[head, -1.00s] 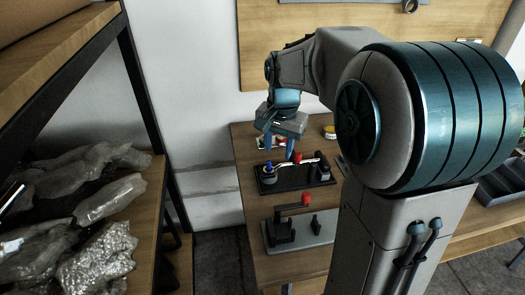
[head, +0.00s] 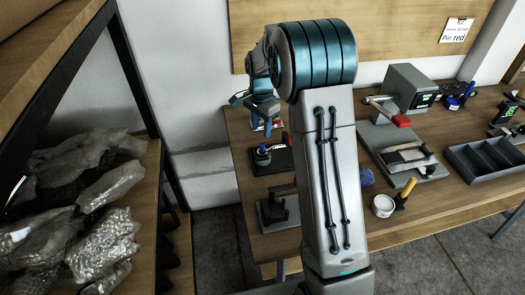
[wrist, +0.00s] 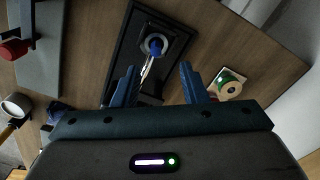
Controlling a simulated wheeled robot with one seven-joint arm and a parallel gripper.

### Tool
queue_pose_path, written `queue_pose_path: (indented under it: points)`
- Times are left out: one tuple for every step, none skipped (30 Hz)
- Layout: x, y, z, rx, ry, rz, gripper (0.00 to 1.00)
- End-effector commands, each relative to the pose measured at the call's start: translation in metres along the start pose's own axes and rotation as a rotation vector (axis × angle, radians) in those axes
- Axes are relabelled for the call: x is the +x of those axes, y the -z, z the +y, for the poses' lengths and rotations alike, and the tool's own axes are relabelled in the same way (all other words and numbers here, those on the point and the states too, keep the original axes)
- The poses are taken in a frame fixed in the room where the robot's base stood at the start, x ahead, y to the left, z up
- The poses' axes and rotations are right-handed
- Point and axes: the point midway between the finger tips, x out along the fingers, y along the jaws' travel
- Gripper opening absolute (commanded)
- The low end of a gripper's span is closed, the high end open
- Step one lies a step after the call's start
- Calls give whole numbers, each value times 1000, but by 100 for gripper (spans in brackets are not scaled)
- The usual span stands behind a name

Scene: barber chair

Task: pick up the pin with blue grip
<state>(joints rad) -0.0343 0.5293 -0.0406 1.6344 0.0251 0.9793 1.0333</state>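A small blue-topped piece (wrist: 155,44) stands in a round holder on a black tray (wrist: 122,50) in the wrist view. It looks like the pin with blue grip, but its shaft is hidden. The same blue top (head: 262,150) shows small in the head view, on the black tray (head: 262,168) at the left end of the table. My gripper (wrist: 158,80) is open and empty, its two blue fingers apart, with the blue top beyond the gap between them. In the head view my gripper (head: 261,125) is above and behind the tray.
A grey-based fixture (head: 270,212) stands in front of the tray. A shelf with wrapped bundles (head: 105,245) is at the left.

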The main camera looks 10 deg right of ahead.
Motion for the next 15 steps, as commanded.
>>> queue_pose_path:
  points:
    - [6,0,0,0,-1,-1,39]
    - [8,0,0,0,-1,-1,39]
    - [11,0,0,0,-1,-1,39]
    - [12,0,0,0,0,0,39]
    - [14,0,1,0,0,0,39]
    - [16,0,1,0,0,0,39]
    - [19,0,2,0,-1,-1,39]
    - [22,0,2,0,-2,-1,39]
    - [27,0,4,1,-2,-1,39]
    - [32,0,5,1,-4,-2,39]
    - [37,0,6,1,-3,-2,39]
    - [43,-1,7,1,-3,-2,39]
    - [48,-1,7,0,-2,-2,39]
    - [52,-1,7,0,-3,-2,39]
    - [57,-1,6,0,-2,-1,39]
